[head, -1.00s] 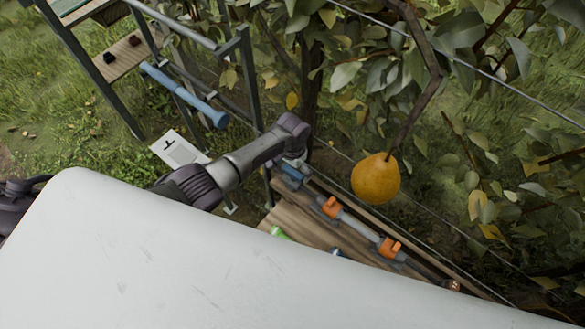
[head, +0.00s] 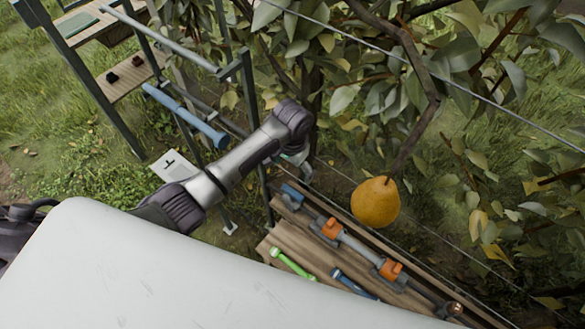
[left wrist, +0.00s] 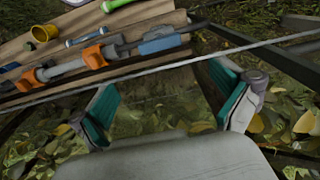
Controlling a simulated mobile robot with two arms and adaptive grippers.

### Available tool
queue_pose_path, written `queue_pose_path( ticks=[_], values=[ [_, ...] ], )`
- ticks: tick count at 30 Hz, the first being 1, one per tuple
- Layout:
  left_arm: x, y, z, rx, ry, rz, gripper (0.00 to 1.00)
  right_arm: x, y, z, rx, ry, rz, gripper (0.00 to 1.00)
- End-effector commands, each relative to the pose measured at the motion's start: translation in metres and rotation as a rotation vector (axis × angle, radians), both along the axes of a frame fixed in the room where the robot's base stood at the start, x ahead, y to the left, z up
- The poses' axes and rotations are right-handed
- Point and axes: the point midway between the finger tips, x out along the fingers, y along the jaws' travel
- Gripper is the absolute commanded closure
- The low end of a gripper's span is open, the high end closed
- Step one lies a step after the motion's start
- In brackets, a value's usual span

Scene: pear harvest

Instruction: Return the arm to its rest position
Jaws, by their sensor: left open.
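My left arm comes in from the left in the head view and bends down at its joint. My left gripper (head: 300,165) is only partly visible there, below the joint and left of the pear. In the left wrist view my left gripper (left wrist: 168,98) is open and empty, its two teal-padded fingers wide apart. Between them I see a pale wire and leafy ground. A ripe yellow-orange pear (head: 376,203) hangs from a branch in the head view, apart from the gripper. My right gripper is not in view.
A wooden bench (head: 285,235) holds an orange-and-grey tool (head: 350,240), a green tool (head: 292,263) and a blue one (head: 353,283). A yellow cup (left wrist: 44,33) shows in the wrist view. A metal rack (head: 245,75) stands behind my arm. Wires and branches (head: 425,70) cross the right side.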

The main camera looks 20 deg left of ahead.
Motion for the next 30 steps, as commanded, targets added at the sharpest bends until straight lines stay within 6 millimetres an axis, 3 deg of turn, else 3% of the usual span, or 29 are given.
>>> queue_pose_path(
  ticks=[14, 17, 20, 23, 26, 30],
  values=[
    [0.000, 0.000, 0.000, 0.000, 0.000, 0.000, 0.00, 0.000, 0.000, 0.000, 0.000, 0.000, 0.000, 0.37],
    [-0.003, 0.001, -0.012, -0.004, 0.001, 0.007, 0.00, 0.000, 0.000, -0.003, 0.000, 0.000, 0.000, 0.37],
    [-0.012, 0.005, -0.051, -0.015, -0.001, 0.032, 0.00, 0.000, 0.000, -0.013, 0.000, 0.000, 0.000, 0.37],
    [-0.030, 0.012, -0.113, -0.032, -0.011, 0.069, 0.00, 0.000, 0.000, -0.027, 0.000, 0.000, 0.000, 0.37],
    [-0.060, 0.023, -0.182, -0.038, -0.028, 0.107, 0.00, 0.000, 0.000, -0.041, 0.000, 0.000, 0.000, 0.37],
    [-0.117, 0.040, -0.271, -0.035, -0.050, 0.141, 0.00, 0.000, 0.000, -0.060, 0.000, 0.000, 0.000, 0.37]
  ],
)
